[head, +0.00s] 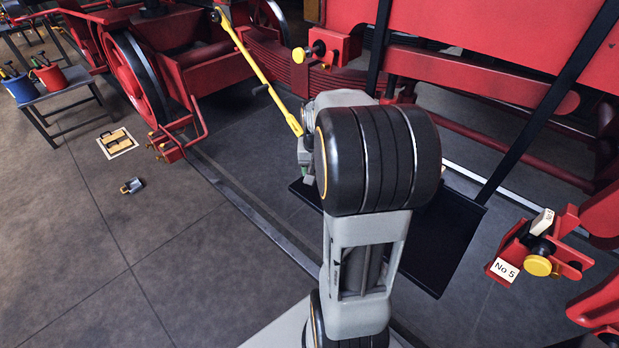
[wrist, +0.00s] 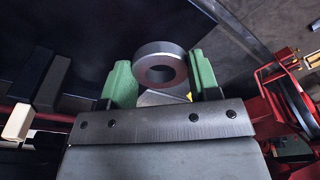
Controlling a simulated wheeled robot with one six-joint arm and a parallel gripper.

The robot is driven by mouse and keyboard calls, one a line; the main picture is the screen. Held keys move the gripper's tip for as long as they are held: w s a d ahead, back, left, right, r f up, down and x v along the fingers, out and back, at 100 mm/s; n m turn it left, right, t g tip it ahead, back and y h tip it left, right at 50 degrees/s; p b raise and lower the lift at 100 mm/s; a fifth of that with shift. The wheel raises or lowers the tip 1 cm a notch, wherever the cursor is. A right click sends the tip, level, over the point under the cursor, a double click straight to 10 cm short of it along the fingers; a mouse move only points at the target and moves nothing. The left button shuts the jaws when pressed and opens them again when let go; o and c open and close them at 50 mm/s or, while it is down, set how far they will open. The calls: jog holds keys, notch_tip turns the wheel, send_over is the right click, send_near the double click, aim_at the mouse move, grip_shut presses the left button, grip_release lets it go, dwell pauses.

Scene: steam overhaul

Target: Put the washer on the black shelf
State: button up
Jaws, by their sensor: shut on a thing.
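The washer (wrist: 160,49) is a thick grey metal ring, held between the green fingertips of my gripper (wrist: 158,78) in the wrist view. The black shelf (head: 452,232) is a flat dark panel hung on black straps, right of and behind my arm in the head view. My gripper is over or near its left part; my arm covers the middle. A dark surface (wrist: 85,25) fills the upper left of the wrist view; I cannot tell the washer's height above it.
A yellow rod (head: 262,75) slants down close to my gripper. A red bracket with a yellow knob (head: 537,266) and a "No 5" label stands right of the shelf. Red locomotive parts line the back.

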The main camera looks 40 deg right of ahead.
jog(key=w+f, duration=0.3)
jog(key=f, duration=0.1)
jog(key=shift+w+f, duration=0.5)
jog(key=shift+f, duration=1.5)
jog(key=shift+f, duration=0.25)
jog(key=o, duration=1.1)
jog(key=shift+r, duration=0.1)
jog(key=shift+c, duration=0.2)
